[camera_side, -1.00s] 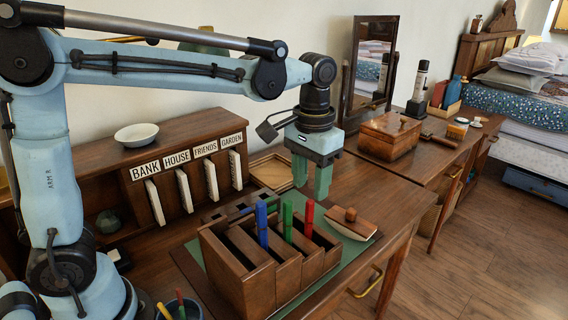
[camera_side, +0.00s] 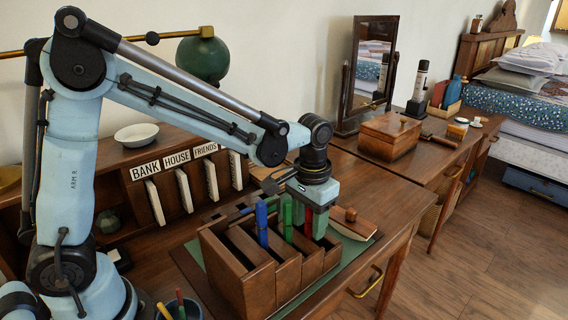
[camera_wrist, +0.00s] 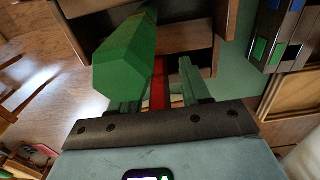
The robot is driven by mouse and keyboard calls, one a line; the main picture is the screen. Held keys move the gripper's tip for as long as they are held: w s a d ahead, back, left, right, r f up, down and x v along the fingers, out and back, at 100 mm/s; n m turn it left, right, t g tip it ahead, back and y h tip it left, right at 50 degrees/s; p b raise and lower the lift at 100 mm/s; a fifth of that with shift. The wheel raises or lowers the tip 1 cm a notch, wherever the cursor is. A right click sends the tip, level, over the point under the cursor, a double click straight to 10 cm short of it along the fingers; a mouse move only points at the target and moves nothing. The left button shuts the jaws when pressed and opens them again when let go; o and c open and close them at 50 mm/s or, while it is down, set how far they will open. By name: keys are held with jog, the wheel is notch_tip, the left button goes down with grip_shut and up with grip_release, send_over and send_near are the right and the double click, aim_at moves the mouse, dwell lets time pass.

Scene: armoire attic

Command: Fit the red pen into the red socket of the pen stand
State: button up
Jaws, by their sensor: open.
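The red pen (camera_side: 308,221) stands upright in a slot of the wooden organizer (camera_side: 250,281). My gripper (camera_side: 307,214) is lowered over it with its jaws open, one finger on each side of the pen. In the wrist view the red pen (camera_wrist: 158,92) shows between the two fingers, with a gap to the right finger. The pen stand (camera_wrist: 287,40) is partly in view at the right of the wrist view, with blue and green patches. In the side view it lies behind the organizer, largely hidden; its red socket cannot be made out.
A green pen (camera_side: 287,221) stands close beside my gripper and looms large in the wrist view (camera_wrist: 123,60). A blue pen (camera_side: 262,224) stands left of it. A wooden blotter (camera_side: 352,223) lies right of the organizer. A cup of pens (camera_side: 180,309) is at the front.

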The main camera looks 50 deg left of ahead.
jog(key=shift+c, duration=0.5)
grip_shut()
